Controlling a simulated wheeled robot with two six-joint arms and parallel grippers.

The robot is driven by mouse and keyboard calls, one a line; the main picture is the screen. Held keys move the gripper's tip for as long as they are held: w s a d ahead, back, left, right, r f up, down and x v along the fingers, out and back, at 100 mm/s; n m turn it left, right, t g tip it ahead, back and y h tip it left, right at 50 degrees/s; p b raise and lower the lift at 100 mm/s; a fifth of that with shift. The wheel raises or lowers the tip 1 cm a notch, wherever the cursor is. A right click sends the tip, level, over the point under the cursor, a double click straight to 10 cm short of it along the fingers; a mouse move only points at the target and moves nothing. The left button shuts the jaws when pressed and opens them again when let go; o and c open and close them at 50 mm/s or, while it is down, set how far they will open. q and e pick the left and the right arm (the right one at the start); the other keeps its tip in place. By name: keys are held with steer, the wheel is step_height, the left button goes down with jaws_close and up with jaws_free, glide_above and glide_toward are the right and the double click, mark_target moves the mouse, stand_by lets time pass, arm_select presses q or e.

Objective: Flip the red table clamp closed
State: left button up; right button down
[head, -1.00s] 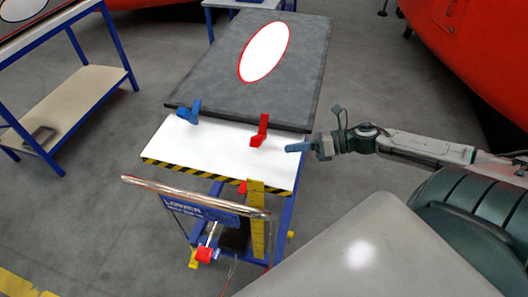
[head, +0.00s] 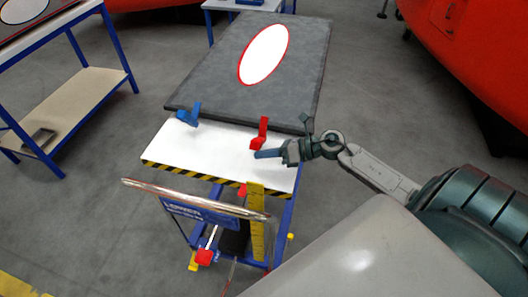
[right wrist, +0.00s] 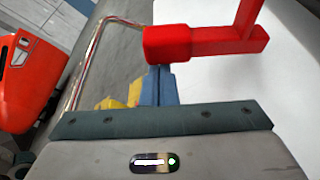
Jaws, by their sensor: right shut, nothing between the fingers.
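The red table clamp (head: 261,133) stands at the near edge of the dark grey panel, on the right part of the white table top (head: 200,150). Its red handle points up in the head view. In the right wrist view the red clamp (right wrist: 205,42) is large, just beyond my fingers. My right gripper (head: 260,154) is shut and empty, with its blue fingertips just below the clamp's base in the picture. The shut blue fingers (right wrist: 160,85) show in the right wrist view; I cannot tell whether they touch the clamp. My left gripper is not in view.
A blue clamp (head: 190,115) stands at the left of the panel (head: 300,60), which bears a white oval with a red rim. A metal push handle (head: 195,198) runs along the cart's near side. Another blue-framed table (head: 75,110) stands at left.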

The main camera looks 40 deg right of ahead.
stand_by(0.6)
steer(key=shift+w+d+r+m+y+b, duration=0.15)
steer(key=shift+w+d+r+m+y, duration=0.1)
steer(key=shift+r+m, duration=0.15)
steer(key=shift+w+d+r+m+y+b, duration=0.1)
steer(key=shift+r+m+y, duration=0.1)
steer(key=shift+r+m, duration=0.2)
steer(key=shift+w+d+r+m+y+b, duration=0.15)
steer(key=shift+w+d+r+m+y, duration=0.1)
steer(key=shift+r+m, duration=0.15)
steer(key=w+d+r+m+y+b, duration=0.2)
steer(key=w+d+r+m+b, duration=0.2)
steer(key=m, duration=0.3)
steer(key=shift+d+y, duration=0.3)
steer(key=shift+y, duration=0.1)
steer(key=shift+d, duration=0.15)
